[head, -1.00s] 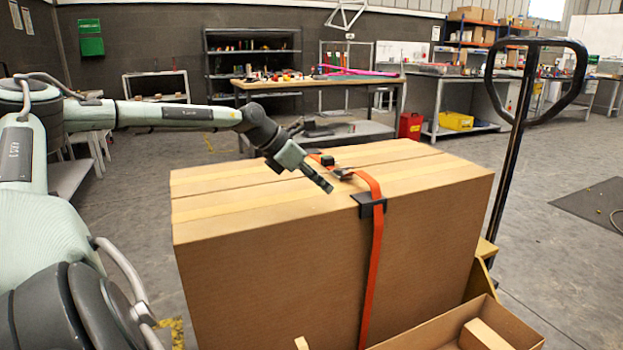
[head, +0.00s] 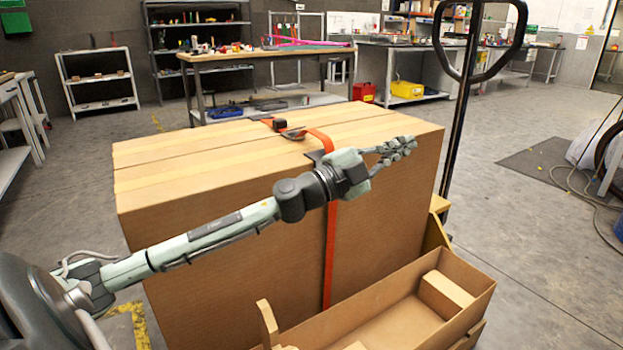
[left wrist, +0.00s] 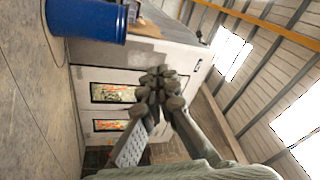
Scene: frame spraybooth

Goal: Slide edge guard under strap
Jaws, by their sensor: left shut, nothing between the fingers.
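A large cardboard box (head: 230,240) stands in the middle of the head view, with an orange strap (head: 330,255) running over its top and down its front. A black edge guard (head: 314,156) sits at the front top edge at the strap, partly hidden by my left wrist. A dark buckle (head: 294,134) and a small black block (head: 280,124) lie on the strap on top. My left gripper (head: 410,147) is shut and empty, in front of the box's upper right part, right of the strap. It also shows in the left wrist view (left wrist: 158,76). My right gripper is not in view.
An open cardboard tray (head: 478,305) with a small carton (head: 445,292) and an upright cardboard piece (head: 267,325) lies in front of the box. A pallet-truck handle (head: 462,110) rises at the right. A workbench (head: 250,55) stands behind. A blue barrel (left wrist: 95,20) shows in the wrist view.

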